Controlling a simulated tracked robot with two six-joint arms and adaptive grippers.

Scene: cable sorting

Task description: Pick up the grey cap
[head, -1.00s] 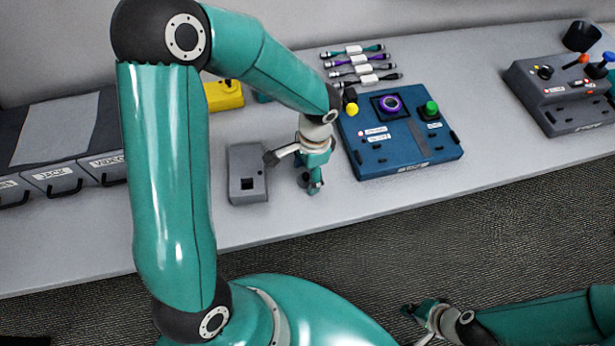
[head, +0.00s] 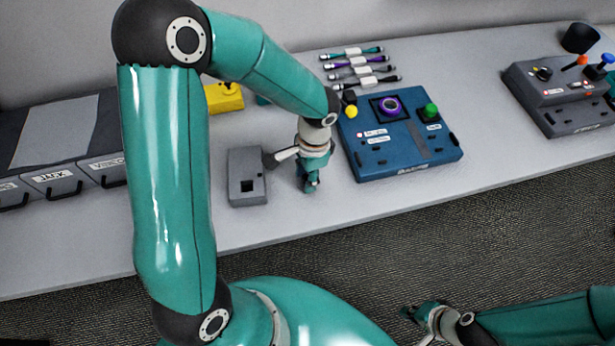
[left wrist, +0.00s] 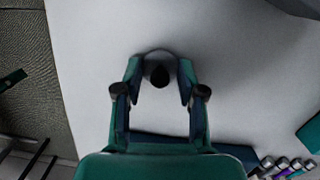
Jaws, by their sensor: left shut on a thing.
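The grey cap (left wrist: 157,58), with a dark round knob on it, sits between the fingers of my left gripper (left wrist: 159,82) in the left wrist view. The fingers are shut on its sides. In the head view my left gripper (head: 310,185) points down at the table, between a grey box and a blue panel, and largely hides the cap. I cannot tell whether the cap is still on the table. My right gripper (head: 424,313) is low at the front, off the table; its fingers are too small to read.
The grey box (head: 247,187) with a square hole stands just left of my left gripper. The blue panel (head: 400,160) with coloured knobs is just to its right. Several cables (head: 360,68) lie behind. Labelled bins (head: 75,183) are at the left. The table front (head: 270,225) is clear.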

